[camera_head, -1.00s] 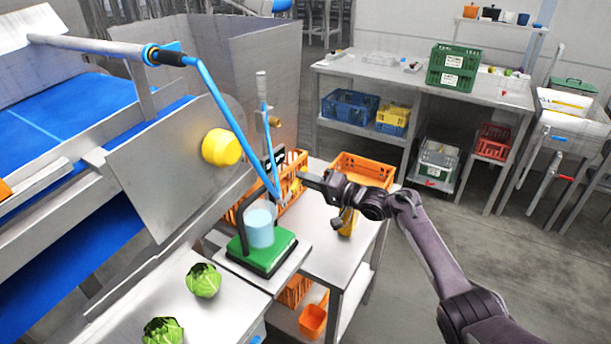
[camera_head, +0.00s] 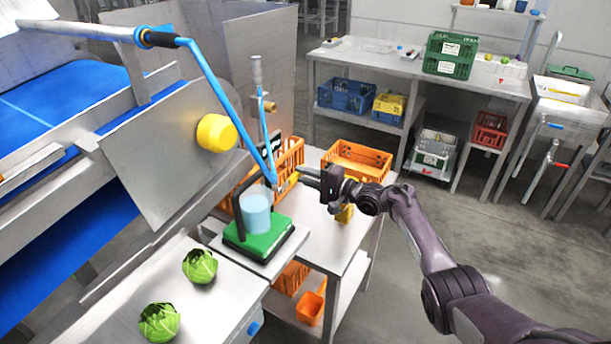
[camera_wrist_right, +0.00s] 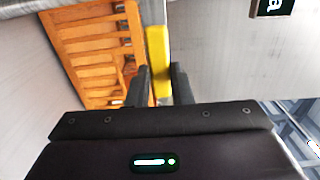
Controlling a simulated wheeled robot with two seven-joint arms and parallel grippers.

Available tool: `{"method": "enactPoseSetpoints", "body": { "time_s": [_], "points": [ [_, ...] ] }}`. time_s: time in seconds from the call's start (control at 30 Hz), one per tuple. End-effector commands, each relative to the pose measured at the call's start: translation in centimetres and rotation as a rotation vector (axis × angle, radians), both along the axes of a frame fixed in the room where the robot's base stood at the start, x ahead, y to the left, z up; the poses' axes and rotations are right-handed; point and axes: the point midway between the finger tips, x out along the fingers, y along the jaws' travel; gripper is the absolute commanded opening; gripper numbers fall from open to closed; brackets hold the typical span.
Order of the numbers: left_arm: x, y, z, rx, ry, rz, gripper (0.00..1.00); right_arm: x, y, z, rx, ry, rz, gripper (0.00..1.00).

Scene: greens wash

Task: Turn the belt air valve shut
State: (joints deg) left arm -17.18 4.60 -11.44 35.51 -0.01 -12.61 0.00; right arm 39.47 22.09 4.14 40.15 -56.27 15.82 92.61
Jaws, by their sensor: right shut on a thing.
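The valve's yellow lever (camera_wrist_right: 158,50) runs up and down the right wrist view, between the two dark fingers of my right gripper (camera_wrist_right: 161,88). The gripper is shut on it. In the head view my right gripper (camera_head: 297,176) reaches in from the right to the lower end of the blue hose (camera_head: 228,108). There the lever (camera_head: 288,184) shows only as a small yellow patch, and the valve body is mostly hidden. I cannot tell how far the lever is turned. My left gripper is not in view.
A green scale (camera_head: 262,246) with a clear container (camera_head: 256,208) stands just below the gripper. Orange crates (camera_head: 357,160) sit close behind and beside it. A yellow knob (camera_head: 215,132) sticks out of the machine panel. Cabbages (camera_head: 200,265) lie on the front table. Floor at the right is clear.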

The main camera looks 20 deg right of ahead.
Motion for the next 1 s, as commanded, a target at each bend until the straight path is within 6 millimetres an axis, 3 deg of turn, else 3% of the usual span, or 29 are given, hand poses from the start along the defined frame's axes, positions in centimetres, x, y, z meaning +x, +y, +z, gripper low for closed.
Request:
{"method": "enactPoseSetpoints", "body": {
  "time_s": [0.23, 0.27, 0.4, 0.77, 1.0],
  "points": [
    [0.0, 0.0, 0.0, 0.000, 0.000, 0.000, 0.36, 0.0, -0.1, -0.2, 0.003, 0.005, -0.002, 0.00],
    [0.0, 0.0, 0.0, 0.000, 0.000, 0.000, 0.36, 0.0, -0.1, -0.2, 0.003, 0.005, -0.002, 0.22],
    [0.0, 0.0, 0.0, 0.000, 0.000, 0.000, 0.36, 0.0, 0.0, -0.1, 0.002, 0.004, -0.001, 0.41],
    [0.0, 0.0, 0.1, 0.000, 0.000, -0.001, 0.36, -0.4, -0.4, -0.1, 0.001, 0.002, -0.001, 0.42],
    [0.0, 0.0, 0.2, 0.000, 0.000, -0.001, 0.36, -3.4, -2.8, -0.2, 0.000, 0.002, -0.002, 0.42]
  ]
}}
